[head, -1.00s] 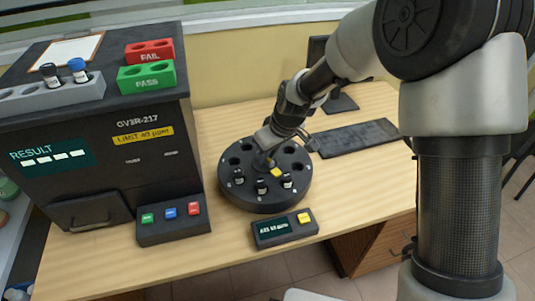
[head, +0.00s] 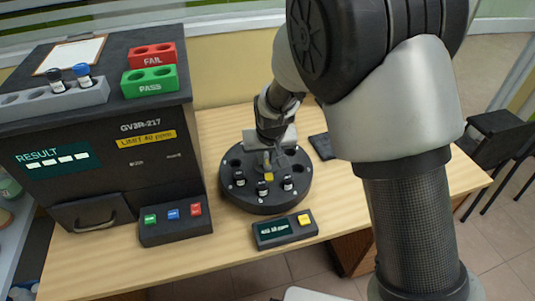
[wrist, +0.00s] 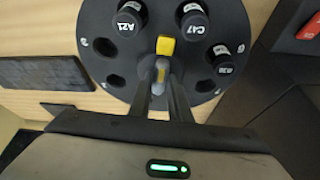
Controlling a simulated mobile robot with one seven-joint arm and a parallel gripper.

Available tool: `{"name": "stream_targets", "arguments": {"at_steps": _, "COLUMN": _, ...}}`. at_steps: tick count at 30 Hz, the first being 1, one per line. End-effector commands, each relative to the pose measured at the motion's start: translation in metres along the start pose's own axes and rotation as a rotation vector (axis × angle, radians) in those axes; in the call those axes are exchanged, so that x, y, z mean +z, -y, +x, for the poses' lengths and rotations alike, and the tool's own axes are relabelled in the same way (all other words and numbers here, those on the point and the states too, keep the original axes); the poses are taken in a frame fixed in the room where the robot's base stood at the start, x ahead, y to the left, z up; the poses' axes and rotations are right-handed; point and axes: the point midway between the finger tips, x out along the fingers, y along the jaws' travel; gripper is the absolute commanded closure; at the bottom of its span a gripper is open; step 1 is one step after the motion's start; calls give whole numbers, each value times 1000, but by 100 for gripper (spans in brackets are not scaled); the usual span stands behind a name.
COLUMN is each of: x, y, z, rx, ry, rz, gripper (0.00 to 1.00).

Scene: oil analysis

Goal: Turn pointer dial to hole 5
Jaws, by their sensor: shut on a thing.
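The round black carousel (head: 264,203) stands on the table, with a ring of holes and three dark-capped vials in its near side. In the wrist view the vial caps read about AZ1 (wrist: 127,19), C47 (wrist: 193,20) and a third (wrist: 223,60), partly readable. The pointer dial at its centre has a yellow tip (head: 268,176), which also shows in the wrist view (wrist: 166,46), pointing between AZ1 and C47. My gripper (wrist: 158,84) is shut on the dial's upright grip from above.
A black analyzer (head: 110,145) stands at the left, with a button box (head: 175,222) before it. A small display box (head: 284,229) with a yellow button sits in front of the carousel.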

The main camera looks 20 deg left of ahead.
Motion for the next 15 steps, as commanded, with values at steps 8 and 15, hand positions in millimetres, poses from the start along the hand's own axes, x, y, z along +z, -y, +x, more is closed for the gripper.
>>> {"name": "stream_targets", "arguments": {"at_steps": 8, "x": -1, "y": 3, "z": -2, "rx": 67, "ry": 1, "rz": 157, "gripper": 100}}
{"name": "stream_targets", "arguments": {"at_steps": 15, "x": 0, "y": 3, "z": -1, "rx": 96, "ry": 1, "rz": 231, "gripper": 100}}
